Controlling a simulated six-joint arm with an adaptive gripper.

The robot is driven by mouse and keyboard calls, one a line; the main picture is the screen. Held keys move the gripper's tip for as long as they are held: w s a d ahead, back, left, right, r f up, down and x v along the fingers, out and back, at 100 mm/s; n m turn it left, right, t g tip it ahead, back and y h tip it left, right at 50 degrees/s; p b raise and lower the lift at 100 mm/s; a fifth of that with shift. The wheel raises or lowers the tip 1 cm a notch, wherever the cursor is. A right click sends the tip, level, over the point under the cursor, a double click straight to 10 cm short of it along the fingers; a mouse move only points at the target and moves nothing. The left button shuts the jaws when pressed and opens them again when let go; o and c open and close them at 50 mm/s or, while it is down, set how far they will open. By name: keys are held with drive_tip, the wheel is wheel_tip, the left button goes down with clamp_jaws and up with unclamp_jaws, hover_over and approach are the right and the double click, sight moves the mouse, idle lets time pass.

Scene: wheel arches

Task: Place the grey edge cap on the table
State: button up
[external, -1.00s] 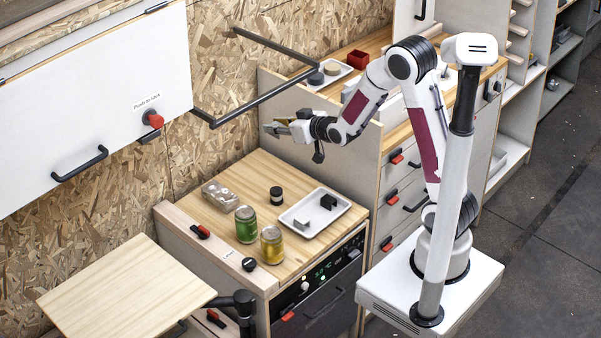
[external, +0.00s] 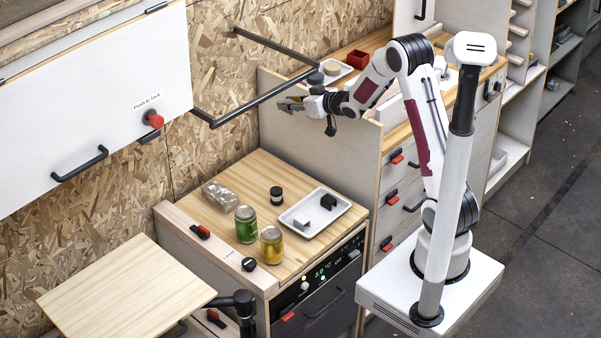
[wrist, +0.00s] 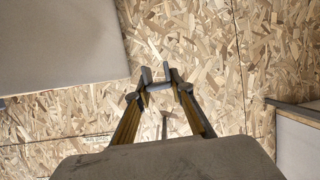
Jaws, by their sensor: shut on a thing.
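My gripper (external: 287,104) is raised near the wood-chip wall, above the back edge of the oven counter. In the wrist view my gripper (wrist: 160,88) has its fingertips closed on the grey edge cap (wrist: 160,86), a small U-shaped piece with two upright prongs. The cap is too small to make out in the external view. A pale wooden tabletop (external: 125,290) lies flat at the lower left, bare and well away from my gripper. It does not show in the wrist view.
A dark rail (external: 262,97) juts from the wall close to my gripper. The counter (external: 240,180) holds a green jar (external: 246,224), a yellow jar (external: 272,246), a clear box (external: 219,195), a black-lidded jar (external: 276,195) and a white tray (external: 300,226). A white panel (external: 90,95) hangs at left.

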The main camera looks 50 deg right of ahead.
drive_tip(key=w+d+r+m+h, duration=0.1)
drive_tip(key=d+r, duration=0.1)
drive_tip(key=d, duration=1.3)
drive_tip(key=w+d+r+m+h, duration=0.1)
drive_tip(key=w+d+r+h, duration=0.15)
drive_tip(key=d, duration=1.35)
drive_tip(key=s+d+f+m+h, duration=0.1)
drive_tip(key=s+d, duration=0.9)
drive_tip(key=d, duration=0.4)
drive_tip(key=s+d+f+m+g+h, duration=0.1)
drive_tip(key=s+d+f, duration=0.1)
drive_tip(key=s+d, duration=0.8)
drive_tip(key=d, duration=0.4)
drive_tip(key=shift+s+d+f+m, duration=0.2)
drive_tip(key=shift+d+f+m, duration=0.1)
drive_tip(key=shift+d+m, duration=0.1)
drive_tip(key=shift+f, duration=0.1)
drive_tip(key=shift+f, duration=3)
drive_tip(key=shift+f, duration=0.15)
drive_tip(key=shift+f, duration=1.75)
